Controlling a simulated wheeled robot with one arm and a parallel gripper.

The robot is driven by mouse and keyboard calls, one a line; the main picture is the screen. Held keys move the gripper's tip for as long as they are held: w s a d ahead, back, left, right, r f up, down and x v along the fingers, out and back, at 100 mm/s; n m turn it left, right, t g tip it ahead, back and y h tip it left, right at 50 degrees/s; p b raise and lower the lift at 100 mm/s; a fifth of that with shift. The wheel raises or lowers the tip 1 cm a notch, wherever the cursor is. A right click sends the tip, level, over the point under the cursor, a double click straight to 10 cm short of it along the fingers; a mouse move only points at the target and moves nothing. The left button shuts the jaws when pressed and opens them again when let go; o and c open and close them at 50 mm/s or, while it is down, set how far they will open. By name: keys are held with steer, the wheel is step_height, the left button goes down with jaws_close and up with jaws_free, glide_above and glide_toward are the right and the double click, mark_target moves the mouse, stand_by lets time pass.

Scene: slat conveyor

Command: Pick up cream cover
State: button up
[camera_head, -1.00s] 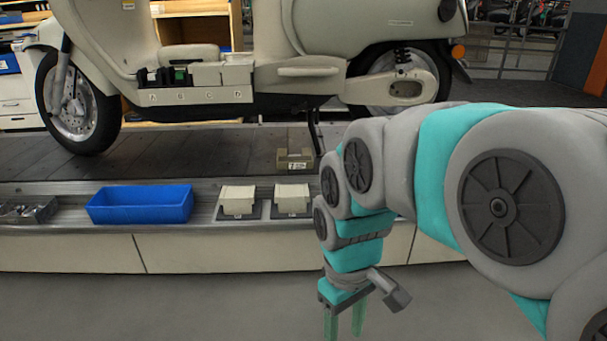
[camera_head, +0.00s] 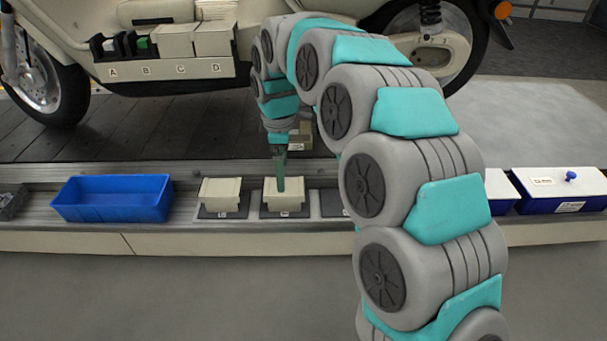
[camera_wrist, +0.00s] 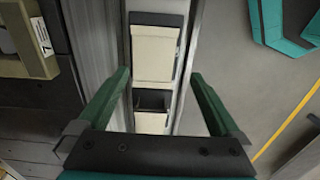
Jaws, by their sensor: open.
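Two cream covers sit on dark pads on the conveyor's front ledge in the head view: a left one (camera_head: 221,189) and a right one (camera_head: 295,186). My gripper (camera_head: 281,188) points down over the right cover, its fingers partly in front of it. In the wrist view my gripper (camera_wrist: 160,76) is open and empty, one finger on each side of the ledge. One cream cover (camera_wrist: 154,52) shows whole ahead between the fingertips. Another cream piece (camera_wrist: 150,122) is nearer, partly hidden by the gripper's body. I cannot tell whether the fingers touch anything.
A blue bin (camera_head: 113,201) stands left of the covers. A bare dark pad (camera_head: 333,204) lies to their right. A labelled cream holder (camera_head: 300,138) stands behind. A lettered rack (camera_head: 165,72) hangs on the scooter. Blue-and-white boxes (camera_head: 558,190) stand at far right.

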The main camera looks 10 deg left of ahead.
mark_target(284, 195)
steer(key=shift+w+a+f, duration=0.1)
steer(key=shift+w+a, duration=0.1)
steer(key=shift+w, duration=0.15)
steer(key=shift+f, duration=1.2)
steer(key=shift+w+d+f+b, duration=0.15)
steer(key=shift+f+b, duration=0.2)
steer(key=shift+f, duration=2.35)
steer(key=shift+r, duration=0.1)
steer(key=c, duration=1.4)
steer(key=shift+o, duration=0.2)
